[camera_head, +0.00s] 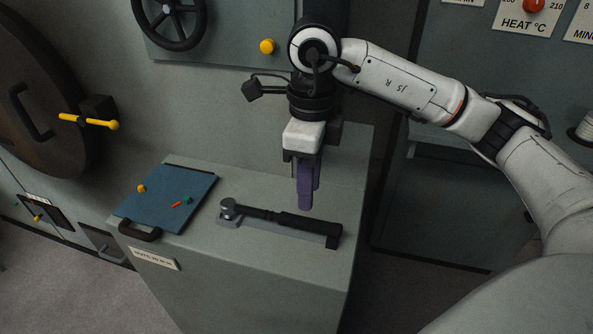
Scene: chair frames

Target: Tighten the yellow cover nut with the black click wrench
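The black click wrench (285,219) lies on a grey holder (240,221) on top of the cabinet, its round silver head at the left end. My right gripper (306,200), with purple fingers pointing down, is above the handle end of the wrench and looks apart from it. The fingers overlap from this angle, so the gap between them cannot be judged. A yellow round piece (267,46) sits on the grey wall panel. A small yellow piece (141,188) lies on the blue mat. I cannot tell which is the cover nut. My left gripper is out of view.
The blue mat (172,216) also holds small red and green pieces. The cabinet top (310,266) is clear in front of the wrench. A round dark door with a yellow handle (88,121) is at left, and a black handwheel (169,12) is above.

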